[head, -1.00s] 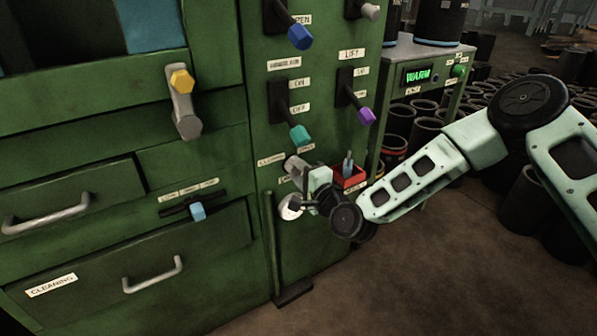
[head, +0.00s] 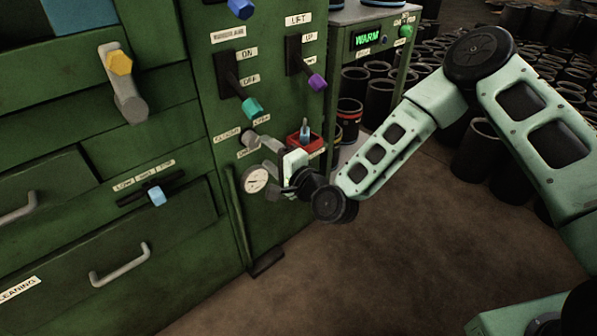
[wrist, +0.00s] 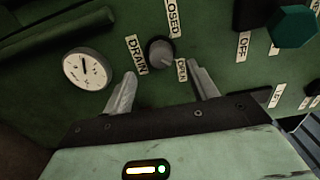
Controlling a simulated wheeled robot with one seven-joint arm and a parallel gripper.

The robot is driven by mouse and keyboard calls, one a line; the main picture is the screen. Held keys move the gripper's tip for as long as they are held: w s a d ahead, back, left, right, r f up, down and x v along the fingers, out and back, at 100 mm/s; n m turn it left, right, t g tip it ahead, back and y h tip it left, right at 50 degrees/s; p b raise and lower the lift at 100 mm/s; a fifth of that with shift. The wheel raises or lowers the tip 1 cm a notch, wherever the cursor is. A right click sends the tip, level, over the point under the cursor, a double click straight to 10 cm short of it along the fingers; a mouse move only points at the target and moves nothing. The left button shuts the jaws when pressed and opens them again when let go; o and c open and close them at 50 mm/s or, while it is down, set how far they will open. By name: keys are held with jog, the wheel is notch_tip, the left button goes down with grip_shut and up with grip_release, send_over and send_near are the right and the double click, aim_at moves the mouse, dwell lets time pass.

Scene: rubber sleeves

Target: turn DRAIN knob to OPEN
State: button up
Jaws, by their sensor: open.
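The DRAIN knob (wrist: 160,52) is a dark round knob with a grey grip on the green panel. Its labels in the wrist view are DRAIN (wrist: 137,55), CLOSED (wrist: 173,18) and OPEN (wrist: 182,70). The grip seems to tilt towards the OPEN side, but its exact setting is hard to tell. My gripper (wrist: 161,70) is open, its two grey fingers apart and pointing at the knob, which shows just beyond and between the tips. I see no contact. In the head view the knob (head: 249,137) is left of my gripper (head: 269,166).
A round white gauge (head: 255,180) sits just below the knob. A teal-ended lever (head: 251,108) and a purple-ended one (head: 317,82) stick out above. A red bin (head: 316,143) is close behind my gripper.

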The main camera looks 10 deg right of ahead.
jog(key=p+v, duration=0.1)
jog(key=v, duration=1)
jog(key=shift+s+p, duration=0.15)
jog(key=shift+p, duration=0.25)
jog(key=shift+d, duration=0.15)
jog(key=s+a+n+g+h, duration=0.1)
jog(key=s+a+n+g, duration=0.4)
jog(key=n+g, duration=0.65)
jog(key=s+d+r+n+g+h, duration=0.1)
jog(key=s+d+r+n+h, duration=0.25)
jog(key=s+r, duration=0.2)
jog(key=s+d+r+n+g+h, duration=0.1)
jog(key=s+d+r+n+h, duration=0.1)
jog(key=s+d+r, duration=0.35)
jog(key=s+d+r+n+g+h, duration=0.1)
jog(key=s+d+r+n+h, duration=0.15)
jog(key=s, duration=0.55)
notch_tip(320, 180, up, 31)
jog(key=p, duration=3.1)
jog(key=shift+s+r, duration=0.15)
jog(key=shift+s, duration=0.15)
jog(key=shift+m+g, duration=0.25)
